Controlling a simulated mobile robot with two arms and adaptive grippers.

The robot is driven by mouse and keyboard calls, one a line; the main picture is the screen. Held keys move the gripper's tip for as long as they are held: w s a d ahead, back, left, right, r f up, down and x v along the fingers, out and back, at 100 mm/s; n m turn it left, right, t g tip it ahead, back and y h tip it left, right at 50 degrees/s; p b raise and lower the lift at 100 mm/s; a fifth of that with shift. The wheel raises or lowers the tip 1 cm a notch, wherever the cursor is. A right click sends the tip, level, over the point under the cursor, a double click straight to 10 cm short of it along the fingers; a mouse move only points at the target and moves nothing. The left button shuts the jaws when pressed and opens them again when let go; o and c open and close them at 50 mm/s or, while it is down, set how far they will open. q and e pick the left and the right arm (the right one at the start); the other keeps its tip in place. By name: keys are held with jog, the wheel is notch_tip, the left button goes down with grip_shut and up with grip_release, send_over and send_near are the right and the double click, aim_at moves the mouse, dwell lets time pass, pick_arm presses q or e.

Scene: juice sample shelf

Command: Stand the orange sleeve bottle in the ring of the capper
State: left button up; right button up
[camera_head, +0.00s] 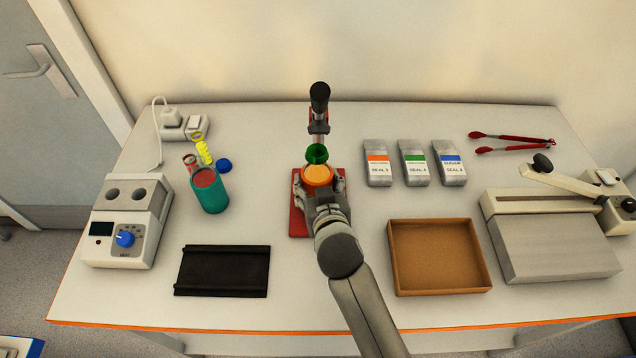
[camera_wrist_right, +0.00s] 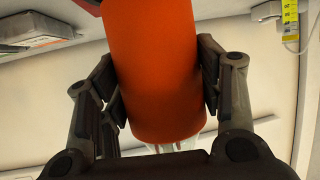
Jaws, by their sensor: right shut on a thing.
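The orange sleeve bottle (camera_head: 317,174) is between the fingers of my right gripper (camera_head: 320,187), over the capper's red base. In the right wrist view the fingers press on both sides of its orange sleeve (camera_wrist_right: 155,70). The capper (camera_head: 299,222) has a red base and an upright post with a black-knobbed lever (camera_head: 319,97). A green round part (camera_head: 317,153) shows just behind the bottle's top. The bottle's foot and any ring below it are hidden by the bottle and my gripper, so I cannot tell whether it is seated. My left gripper is not in view.
Right: several seal boxes (camera_head: 415,163), a brown tray (camera_head: 438,287), red tongs (camera_head: 512,142) and a grey lever machine (camera_head: 553,250).

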jog(key=shift+w+r, duration=0.1)
jog(key=shift+w+d+p, duration=0.15)
jog(key=shift+w+p, duration=0.15)
jog(key=shift+p, duration=0.1)
jog(key=shift+f+b, duration=0.6)
jog(key=shift+f, duration=0.35)
dwell(0.6)
jog(key=shift+f, duration=0.3)
